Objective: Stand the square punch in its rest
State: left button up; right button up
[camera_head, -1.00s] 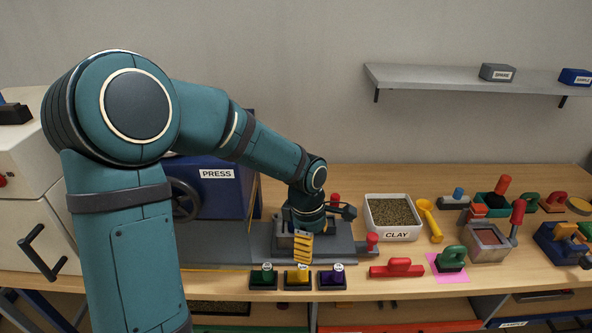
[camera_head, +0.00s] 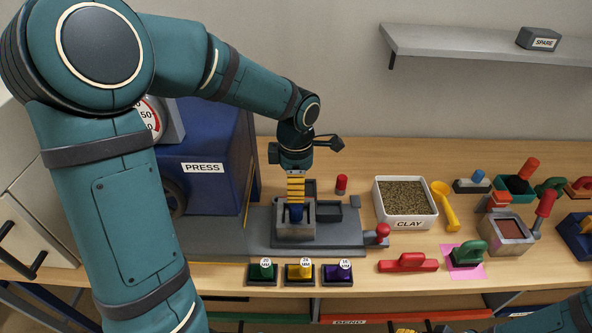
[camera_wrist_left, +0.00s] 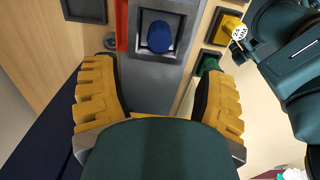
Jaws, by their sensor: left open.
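A rounded blue knob (camera_head: 296,213) stands upright in a square grey block (camera_head: 296,233) on the press's grey bed; I take it for the square punch's handle, though its lower part is hidden. In the left wrist view the knob (camera_wrist_left: 161,37) sits inside a square grey frame (camera_wrist_left: 183,20). My left gripper (camera_head: 295,187) points down just above the knob. Its yellow fingers (camera_wrist_left: 158,72) are spread wide with nothing between them, and the knob lies ahead of the tips. A dark shallow square tray (camera_head: 333,213) beside the block may be the rest; I cannot tell. My right gripper is not visible.
The blue press (camera_head: 218,150) stands left of the bed. Green (camera_head: 262,272), yellow (camera_head: 299,272) and purple (camera_head: 337,274) stamps line the front. A red-knobbed handle (camera_head: 381,234), a clay bin (camera_head: 405,203) and a red float (camera_head: 407,263) are to the right.

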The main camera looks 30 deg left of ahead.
aim_at(296, 206)
pick_arm(q)
notch_tip(296, 206, down, 9)
jog(key=shift+b, duration=0.85)
grip_shut()
jog(key=shift+r, duration=0.1)
jog(key=shift+r, duration=0.1)
jog(key=shift+r+p, duration=2.05)
jog(key=shift+r, duration=1.35)
